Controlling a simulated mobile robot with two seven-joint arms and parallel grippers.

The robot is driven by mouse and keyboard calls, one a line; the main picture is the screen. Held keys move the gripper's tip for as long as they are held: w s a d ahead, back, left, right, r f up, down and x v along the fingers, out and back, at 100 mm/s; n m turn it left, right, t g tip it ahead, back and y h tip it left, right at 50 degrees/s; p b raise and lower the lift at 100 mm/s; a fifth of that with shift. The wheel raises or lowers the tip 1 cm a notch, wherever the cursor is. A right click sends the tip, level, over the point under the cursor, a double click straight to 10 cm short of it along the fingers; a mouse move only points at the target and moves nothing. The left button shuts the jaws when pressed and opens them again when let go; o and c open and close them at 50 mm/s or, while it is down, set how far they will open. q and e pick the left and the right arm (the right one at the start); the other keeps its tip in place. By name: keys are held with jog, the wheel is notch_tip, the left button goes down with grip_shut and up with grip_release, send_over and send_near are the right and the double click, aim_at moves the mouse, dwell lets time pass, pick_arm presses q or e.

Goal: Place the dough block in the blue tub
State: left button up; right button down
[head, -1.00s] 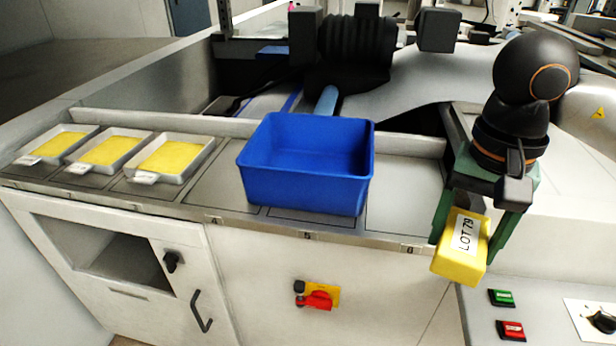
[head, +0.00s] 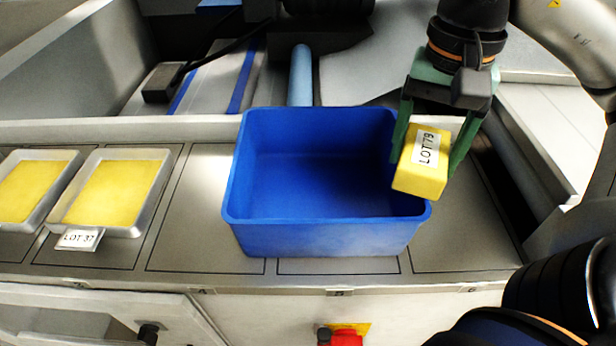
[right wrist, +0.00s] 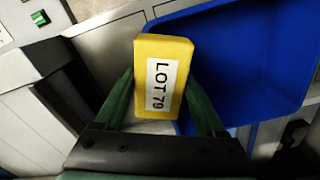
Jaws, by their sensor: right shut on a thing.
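The yellow dough block (head: 412,176) bears a white label reading LOT 79. My right gripper (head: 424,165) is shut on it, one green finger on each side. In the head view the block overlaps the right rim of the blue tub (head: 300,239). The tub stands on the metal ledge, and its visible inside is empty. In the right wrist view the block (right wrist: 178,60) is between the fingers, and the tub (right wrist: 235,60) lies beside and beneath it, to the right. The block appears above rim height. My left gripper is not in view.
Two metal trays of yellow dough (head: 112,192) sit on the ledge at left, one with a LOT 37 tag (head: 78,239). A light blue roller (head: 300,75) lies behind the tub. A red and yellow switch (head: 346,335) is on the front panel below.

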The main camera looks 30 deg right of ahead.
jog(key=w+a+f+b, duration=0.3)
jog(key=w, duration=0.1)
jog(key=b, duration=0.1)
send_over(321, 198)
jog(key=f, duration=0.3)
jog(key=s+f, duration=0.1)
jog(key=f, duration=0.1)
jog(key=shift+d+f, duration=0.25)
jog(key=shift+f, duration=0.1)
jog(key=shift+w+a+f, duration=0.1)
jog(key=shift+w+f, duration=0.05)
jog(key=shift+w, duration=0.05)
jog(key=f, duration=0.3)
jog(key=shift+w+a+f, duration=0.1)
jog(key=shift+w+f, duration=0.2)
jog(key=shift+f, duration=0.1)
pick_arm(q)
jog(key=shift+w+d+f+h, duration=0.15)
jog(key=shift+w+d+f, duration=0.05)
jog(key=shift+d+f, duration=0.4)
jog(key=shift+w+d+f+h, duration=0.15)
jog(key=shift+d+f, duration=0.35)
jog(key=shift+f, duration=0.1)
